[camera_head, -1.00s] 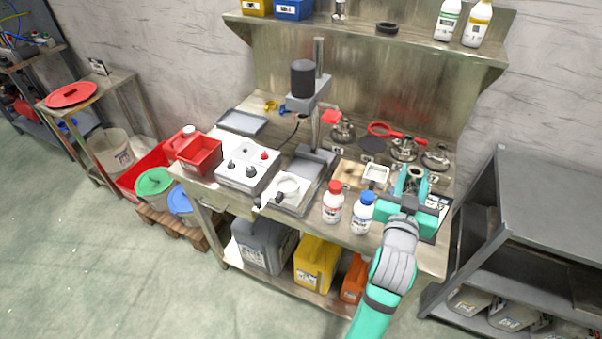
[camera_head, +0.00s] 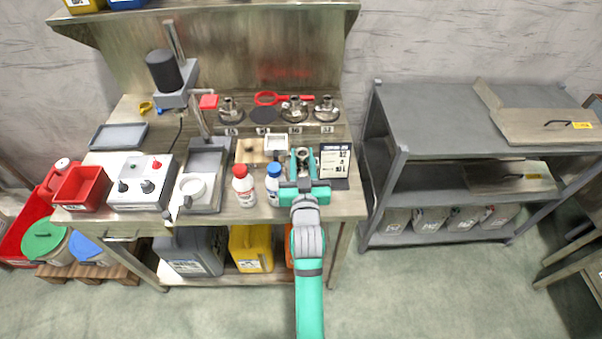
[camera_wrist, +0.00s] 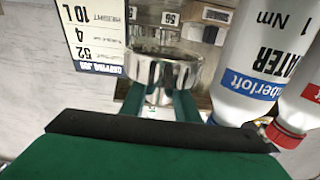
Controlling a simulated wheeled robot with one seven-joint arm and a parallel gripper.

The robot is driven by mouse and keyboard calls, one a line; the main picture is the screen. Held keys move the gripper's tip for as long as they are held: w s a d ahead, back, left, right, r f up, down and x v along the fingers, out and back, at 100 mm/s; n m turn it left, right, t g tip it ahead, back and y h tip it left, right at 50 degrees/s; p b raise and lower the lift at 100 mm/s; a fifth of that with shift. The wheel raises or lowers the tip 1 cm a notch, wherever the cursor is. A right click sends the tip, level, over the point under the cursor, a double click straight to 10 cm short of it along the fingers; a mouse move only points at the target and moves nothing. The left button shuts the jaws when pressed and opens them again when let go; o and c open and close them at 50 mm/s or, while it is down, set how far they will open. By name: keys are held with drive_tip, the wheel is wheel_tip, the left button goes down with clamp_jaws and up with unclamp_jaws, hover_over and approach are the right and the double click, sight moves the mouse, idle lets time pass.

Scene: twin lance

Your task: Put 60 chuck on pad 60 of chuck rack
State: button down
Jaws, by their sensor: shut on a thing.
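My gripper (camera_head: 303,170) is shut on a shiny metal chuck (camera_head: 303,154) near the bench's front right. The wrist view shows the chuck (camera_wrist: 163,72) upright between the green fingers (camera_wrist: 160,105); I cannot read a number on it. The chuck rack is at the back of the bench, beyond my gripper. It bears a chuck at left (camera_head: 229,108) and two at right (camera_head: 295,109) (camera_head: 327,108). Between them is a bare dark round pad (camera_head: 263,115). Its label (camera_head: 264,131) is too small to read surely, though it may be 60.
White bottles with red (camera_head: 243,190) and blue (camera_head: 273,186) caps stand just left of my gripper. A printed card (camera_head: 335,161) stands right of it. A red ring-shaped tool (camera_head: 268,98) lies behind the bare pad. Grey shelving (camera_head: 430,150) stands to the right.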

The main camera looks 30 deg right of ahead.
drive_tip(key=shift+f, duration=3.45)
drive_tip(key=shift+f, duration=0.15)
drive_tip(key=c, duration=1.6)
unclamp_jaws()
drive_tip(key=shift+f, duration=0.1)
drive_tip(key=shift+c, duration=0.2)
drive_tip(key=v, duration=1.1)
drive_tip(key=shift+s+a, duration=0.15)
drive_tip(key=shift+s, duration=0.1)
drive_tip(key=shift+s+a, duration=0.2)
